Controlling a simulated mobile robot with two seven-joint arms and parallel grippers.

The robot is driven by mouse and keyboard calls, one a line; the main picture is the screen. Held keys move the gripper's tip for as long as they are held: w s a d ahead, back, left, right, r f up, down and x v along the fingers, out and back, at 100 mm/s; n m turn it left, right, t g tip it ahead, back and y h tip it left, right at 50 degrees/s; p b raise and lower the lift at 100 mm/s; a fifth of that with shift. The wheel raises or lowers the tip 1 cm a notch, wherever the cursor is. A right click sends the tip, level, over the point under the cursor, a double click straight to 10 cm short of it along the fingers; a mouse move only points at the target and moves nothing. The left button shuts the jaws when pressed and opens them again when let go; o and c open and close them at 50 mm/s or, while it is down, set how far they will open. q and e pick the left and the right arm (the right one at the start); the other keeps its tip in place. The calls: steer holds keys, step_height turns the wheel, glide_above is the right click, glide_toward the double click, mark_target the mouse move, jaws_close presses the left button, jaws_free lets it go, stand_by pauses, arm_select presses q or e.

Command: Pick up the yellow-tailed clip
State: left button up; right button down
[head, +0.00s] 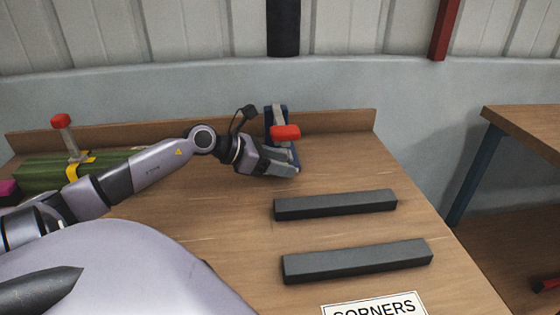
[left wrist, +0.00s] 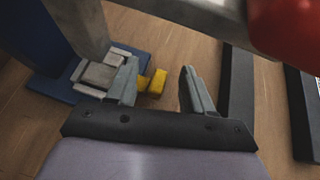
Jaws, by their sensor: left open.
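The yellow tail (left wrist: 157,83) of the clip shows in the left wrist view, between my left fingers and nearer the left one. It sticks out beside a grey block (left wrist: 98,74) on a blue base; the left finger partly covers where they meet. My left gripper (left wrist: 160,88) is open, with its fingers on either side of the tail; I cannot tell whether they touch it. In the head view my left gripper (head: 292,166) is at the foot of the blue stand (head: 270,118) with a red-ended lever (head: 286,132), and the clip is hidden there. My right gripper is not in view.
The red lever end (left wrist: 288,35) hangs close above the fingers. Two dark bars (head: 335,204) (head: 358,260) lie right of the gripper, with a CORNERS label (head: 374,306) in front. A green block (head: 45,172) with a yellow piece and red-topped lever stands left. Bare table lies between.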

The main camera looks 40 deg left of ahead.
arm_select(q)
jaws_close()
